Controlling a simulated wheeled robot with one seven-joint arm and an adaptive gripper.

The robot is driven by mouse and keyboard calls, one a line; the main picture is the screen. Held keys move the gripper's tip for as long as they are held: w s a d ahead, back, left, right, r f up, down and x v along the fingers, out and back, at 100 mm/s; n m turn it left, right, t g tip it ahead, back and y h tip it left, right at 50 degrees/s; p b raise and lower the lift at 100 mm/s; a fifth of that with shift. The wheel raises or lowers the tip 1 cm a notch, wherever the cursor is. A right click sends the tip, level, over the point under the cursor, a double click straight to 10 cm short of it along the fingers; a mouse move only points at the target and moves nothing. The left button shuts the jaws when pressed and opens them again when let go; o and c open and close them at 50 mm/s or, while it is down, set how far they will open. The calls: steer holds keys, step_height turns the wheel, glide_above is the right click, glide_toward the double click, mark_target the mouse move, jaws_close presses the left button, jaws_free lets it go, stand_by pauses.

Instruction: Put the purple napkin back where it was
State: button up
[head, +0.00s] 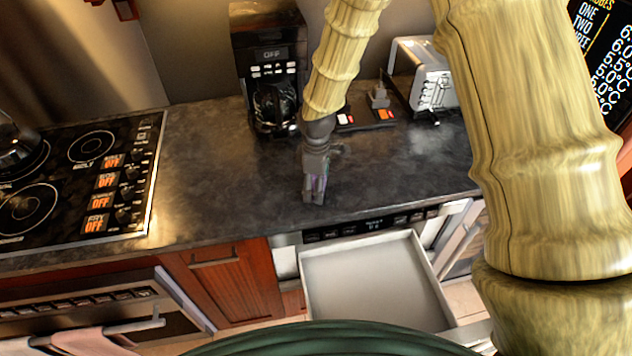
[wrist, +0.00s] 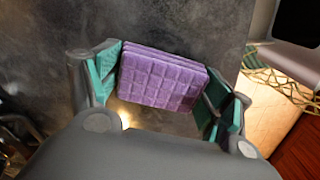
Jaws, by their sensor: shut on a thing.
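The purple napkin (wrist: 162,80) is a folded pad with a grid pattern, seen in the wrist view between the teal finger pads. My gripper (wrist: 165,88) is shut on it from two sides. In the head view my gripper (head: 315,188) points down over the dark countertop (head: 225,170), near its front edge, and only a sliver of purple shows between the fingers. I cannot tell whether the napkin touches the counter. The microwave drawer (head: 375,275) below the counter is pulled out, and its pale tray looks empty.
A stove (head: 80,175) with a kettle is at the left. A coffee maker (head: 272,70) and a toaster (head: 424,75) stand at the back of the counter, with small items between them. The counter between stove and gripper is clear.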

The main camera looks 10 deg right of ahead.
steer(key=shift+f, duration=0.2)
steer(key=o, duration=1)
steer(key=shift+o, duration=0.2)
step_height(320, 180, up, 12)
steer(key=b, duration=0.4)
steer(key=shift+r, duration=0.2)
